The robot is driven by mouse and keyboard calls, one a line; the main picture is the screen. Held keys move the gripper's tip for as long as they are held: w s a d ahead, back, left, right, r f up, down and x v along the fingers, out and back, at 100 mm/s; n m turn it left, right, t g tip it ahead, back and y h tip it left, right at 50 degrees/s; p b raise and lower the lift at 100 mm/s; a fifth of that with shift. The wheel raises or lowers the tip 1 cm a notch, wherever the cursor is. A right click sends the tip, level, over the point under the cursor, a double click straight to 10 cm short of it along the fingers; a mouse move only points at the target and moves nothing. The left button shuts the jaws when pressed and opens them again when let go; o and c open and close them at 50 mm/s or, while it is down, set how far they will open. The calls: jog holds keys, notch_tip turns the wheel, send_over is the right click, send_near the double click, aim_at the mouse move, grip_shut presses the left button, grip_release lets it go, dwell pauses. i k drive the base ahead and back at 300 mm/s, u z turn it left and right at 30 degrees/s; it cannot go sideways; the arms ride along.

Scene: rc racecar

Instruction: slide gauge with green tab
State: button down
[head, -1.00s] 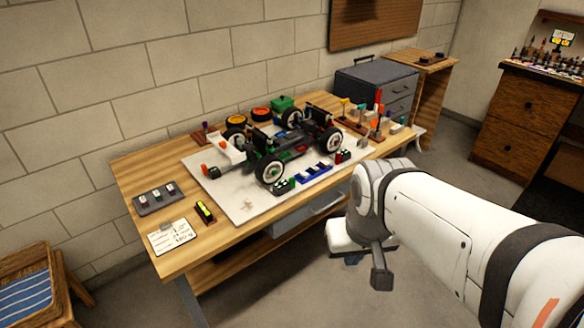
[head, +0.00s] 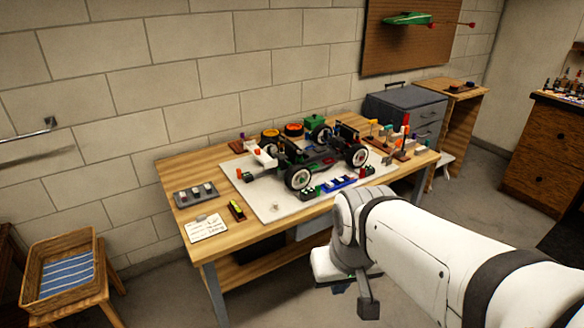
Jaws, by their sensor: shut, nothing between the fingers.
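A gauge with a green tab cannot be told for certain at this size. A rack (head: 392,150) at the right end of the workbench holds several small upright tools with coloured tops. A blue rail-like piece (head: 338,186) lies at the front of the pale mat, with a dark block with green (head: 307,193) at its left. My gripper (head: 343,286) hangs in front of the bench, below its top and clear of everything on it. It is shut and empty; its fingers are partly hidden by my wrist.
An RC car chassis (head: 320,160) stands on the pale mat (head: 262,205) on the workbench (head: 172,172). A grey tray (head: 195,194), a white card (head: 206,228) and a black-and-yellow item (head: 237,210) lie at the left. A grey drawer box (head: 405,112) stands behind right.

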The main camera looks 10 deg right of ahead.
aim_at(309, 193)
jog(key=i, duration=1)
jog(key=u, duration=0.05)
